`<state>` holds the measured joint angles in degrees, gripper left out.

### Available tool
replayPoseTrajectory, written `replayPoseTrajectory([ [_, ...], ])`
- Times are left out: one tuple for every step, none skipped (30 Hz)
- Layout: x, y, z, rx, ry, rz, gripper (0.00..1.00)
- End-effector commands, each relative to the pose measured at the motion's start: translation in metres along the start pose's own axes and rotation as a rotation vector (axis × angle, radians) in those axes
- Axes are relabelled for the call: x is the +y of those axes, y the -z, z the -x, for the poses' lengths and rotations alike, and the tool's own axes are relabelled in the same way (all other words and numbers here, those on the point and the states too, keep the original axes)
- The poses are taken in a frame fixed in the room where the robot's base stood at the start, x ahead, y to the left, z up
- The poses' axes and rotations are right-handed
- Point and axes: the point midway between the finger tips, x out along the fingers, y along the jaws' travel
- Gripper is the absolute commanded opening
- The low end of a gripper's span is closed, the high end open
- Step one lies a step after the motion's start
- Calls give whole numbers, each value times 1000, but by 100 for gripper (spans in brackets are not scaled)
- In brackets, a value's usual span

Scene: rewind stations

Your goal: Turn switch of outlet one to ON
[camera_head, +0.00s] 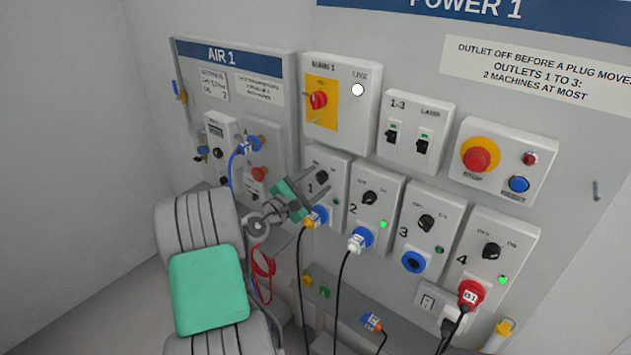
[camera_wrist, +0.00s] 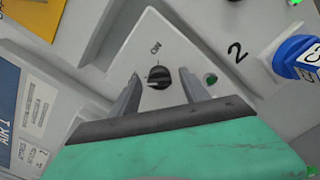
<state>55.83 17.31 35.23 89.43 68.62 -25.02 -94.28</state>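Outlet one is a pale box (camera_head: 341,166) with a black rotary switch (camera_head: 322,177), partly hidden by my gripper (camera_head: 320,181) in the head view. In the wrist view the black switch (camera_wrist: 159,77) shows between the two grey fingers of my gripper (camera_wrist: 160,80), with a gap on each side. The gripper is open and holds nothing. The "ON" label (camera_wrist: 155,47) is above the knob there. A pale mark on the knob points to the lower left, away from "ON". Outlet one's lamp (camera_wrist: 210,79) looks dark green and unlit.
Outlet two (camera_head: 371,205) stands right beside outlet one, with a blue plug (camera_head: 360,239) and a lit green lamp. A blue plug (camera_head: 319,215) with a black cable is at outlet one. The red main switch (camera_head: 318,100) is above. The AIR 1 panel (camera_head: 235,80) is left.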

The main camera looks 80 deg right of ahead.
Motion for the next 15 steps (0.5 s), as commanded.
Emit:
replayPoseTrajectory([
  [0,0,0,0,0,0,50],
  [0,0,0,0,0,0,48],
  [0,0,0,0,0,0,45],
  [0,0,0,0,0,0,42],
  [0,0,0,0,0,-1,40],
  [0,0,0,0,0,-1,36],
  [0,0,0,0,0,-1,34],
  [0,0,0,0,0,-1,32],
  [0,0,0,0,0,-1,28],
  [0,0,0,0,0,-1,26],
  [0,0,1,0,0,-1,23],
  [0,0,1,0,0,0,20],
  [0,0,1,1,0,0,18],
  [0,0,1,1,1,0,15],
  [0,0,1,1,1,0,12],
])
